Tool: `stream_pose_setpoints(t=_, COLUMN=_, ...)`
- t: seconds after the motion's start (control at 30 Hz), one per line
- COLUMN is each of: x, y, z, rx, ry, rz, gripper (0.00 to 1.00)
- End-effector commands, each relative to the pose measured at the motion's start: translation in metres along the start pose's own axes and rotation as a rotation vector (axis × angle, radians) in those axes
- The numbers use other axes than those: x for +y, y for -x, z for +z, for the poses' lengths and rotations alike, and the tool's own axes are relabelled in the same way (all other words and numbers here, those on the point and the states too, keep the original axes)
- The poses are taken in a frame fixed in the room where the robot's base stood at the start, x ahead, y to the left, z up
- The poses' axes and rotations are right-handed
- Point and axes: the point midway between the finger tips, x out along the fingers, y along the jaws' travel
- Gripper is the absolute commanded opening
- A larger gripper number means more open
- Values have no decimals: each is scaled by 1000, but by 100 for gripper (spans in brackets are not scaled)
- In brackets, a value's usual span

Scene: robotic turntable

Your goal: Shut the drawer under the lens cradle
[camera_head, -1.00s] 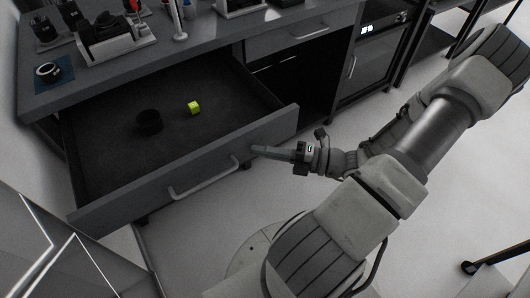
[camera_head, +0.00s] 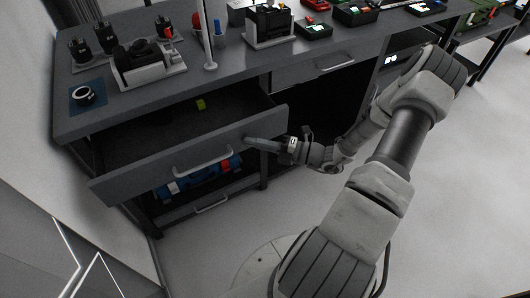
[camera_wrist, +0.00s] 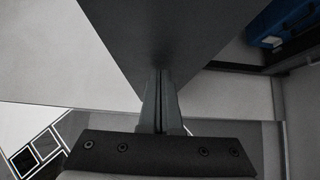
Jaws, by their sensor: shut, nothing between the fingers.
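The drawer (camera_head: 130,178) under the left part of the worktop is partly open, its front standing out from the cabinet. Its bar handle (camera_head: 203,162) is on the front face. A light stand with dark parts (camera_head: 150,68), perhaps the lens cradle, is on the worktop above. My gripper (camera_head: 250,141) is shut and empty, its fingertips at the right part of the drawer front. In the wrist view, the closed fingers (camera_wrist: 161,90) meet a dark panel (camera_wrist: 165,30), apparently the drawer front. Whether they press on it is hard to tell.
A yellow-green cube (camera_head: 200,104) lies inside the drawer. A lower drawer with a handle (camera_head: 211,204) and a blue case (camera_head: 190,181) show below. Several items stand on the worktop (camera_head: 110,107). The floor (camera_head: 450,210) at right is clear.

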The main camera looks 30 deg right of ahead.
Motion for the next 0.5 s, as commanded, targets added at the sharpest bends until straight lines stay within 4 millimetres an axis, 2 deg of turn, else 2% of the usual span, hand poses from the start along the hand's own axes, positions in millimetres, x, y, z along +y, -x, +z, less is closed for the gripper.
stream_pose_setpoints(t=0.2, x=0, y=-45, z=43, rx=2, ry=4, rz=2, gripper=0)
stream_pose_setpoints(t=0.5, x=-2, y=-99, z=98, rx=0, ry=2, rz=1, gripper=0)
